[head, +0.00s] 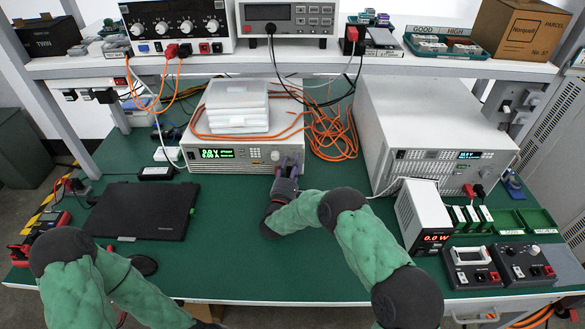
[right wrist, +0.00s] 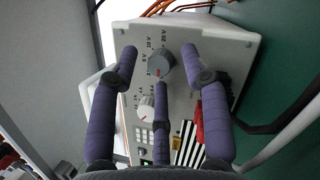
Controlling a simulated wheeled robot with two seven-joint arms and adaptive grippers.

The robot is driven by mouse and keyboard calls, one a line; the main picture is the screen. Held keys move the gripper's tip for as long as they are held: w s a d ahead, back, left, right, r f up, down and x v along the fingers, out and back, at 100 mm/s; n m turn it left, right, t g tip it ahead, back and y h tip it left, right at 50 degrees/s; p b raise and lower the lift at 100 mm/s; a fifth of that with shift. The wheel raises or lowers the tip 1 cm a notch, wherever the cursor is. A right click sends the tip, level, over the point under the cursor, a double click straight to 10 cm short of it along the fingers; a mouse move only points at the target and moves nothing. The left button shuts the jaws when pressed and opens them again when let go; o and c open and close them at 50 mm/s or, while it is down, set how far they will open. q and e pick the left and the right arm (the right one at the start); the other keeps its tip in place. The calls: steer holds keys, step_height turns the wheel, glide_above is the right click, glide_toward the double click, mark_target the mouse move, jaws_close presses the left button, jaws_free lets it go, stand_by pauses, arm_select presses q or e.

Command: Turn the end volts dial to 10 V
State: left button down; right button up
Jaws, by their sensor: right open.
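The bench instrument (head: 222,166) with a green-lit display stands at the back of the green bench, left of centre. My right gripper (head: 288,168) is at the right end of the panel. In the right wrist view its purple fingers (right wrist: 160,62) are spread open around the grey dial, with no clear contact. My left gripper is out of view.
White boxes (head: 231,105) and orange cables (head: 333,128) lie on and beside the instrument. A large white unit (head: 430,120) stands to the right, with a small power meter (head: 424,215) before it. A black laptop (head: 142,210) lies left. Bare green bench lies front centre.

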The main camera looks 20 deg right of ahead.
jaws_close()
